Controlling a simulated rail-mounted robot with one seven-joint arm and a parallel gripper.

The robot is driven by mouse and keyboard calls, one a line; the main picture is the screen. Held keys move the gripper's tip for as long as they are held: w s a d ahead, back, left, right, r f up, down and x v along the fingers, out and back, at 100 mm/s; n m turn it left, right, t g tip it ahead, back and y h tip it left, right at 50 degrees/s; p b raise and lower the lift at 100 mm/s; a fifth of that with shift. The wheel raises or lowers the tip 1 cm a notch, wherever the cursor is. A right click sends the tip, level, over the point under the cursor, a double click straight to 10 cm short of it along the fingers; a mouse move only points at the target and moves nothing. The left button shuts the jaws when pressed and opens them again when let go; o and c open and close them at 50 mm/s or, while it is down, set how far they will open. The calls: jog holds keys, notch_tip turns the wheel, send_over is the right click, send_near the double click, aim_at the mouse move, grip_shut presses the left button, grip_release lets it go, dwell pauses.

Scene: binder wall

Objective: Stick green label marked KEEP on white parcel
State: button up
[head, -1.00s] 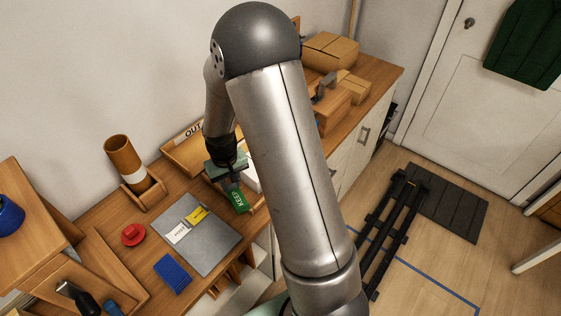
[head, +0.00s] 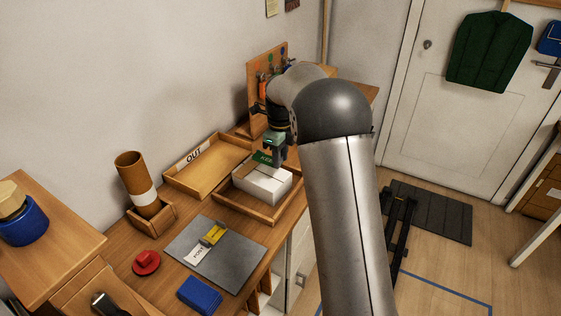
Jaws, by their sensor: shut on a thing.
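The white parcel (head: 262,184) sits in a wooden tray (head: 238,204) on the bench, just right of the OUT tray. My gripper (head: 275,156) is over the far side of the parcel and shut on the green label (head: 262,157). The label shows partly, with pale lettering that is too small to read fully here. It is close to the parcel's top at the far edge; I cannot tell whether it touches.
The OUT tray (head: 208,168) is empty. A grey mat (head: 228,262) holds a white label (head: 197,254) and a yellow item (head: 214,234). A cardboard tube (head: 136,178), red round object (head: 146,263) and blue block (head: 200,294) stand nearby. A tool board (head: 258,75) rises behind my gripper.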

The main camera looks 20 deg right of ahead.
jog(key=shift+w+r+m, duration=0.15)
jog(key=shift+r+m, duration=0.05)
jog(key=shift+m, duration=0.3)
jog(key=shift+r, duration=0.1)
jog(key=shift+f+b, duration=1.65)
jog(key=shift+f, duration=1.8)
jog(key=o, duration=1)
jog(key=shift+r, duration=0.15)
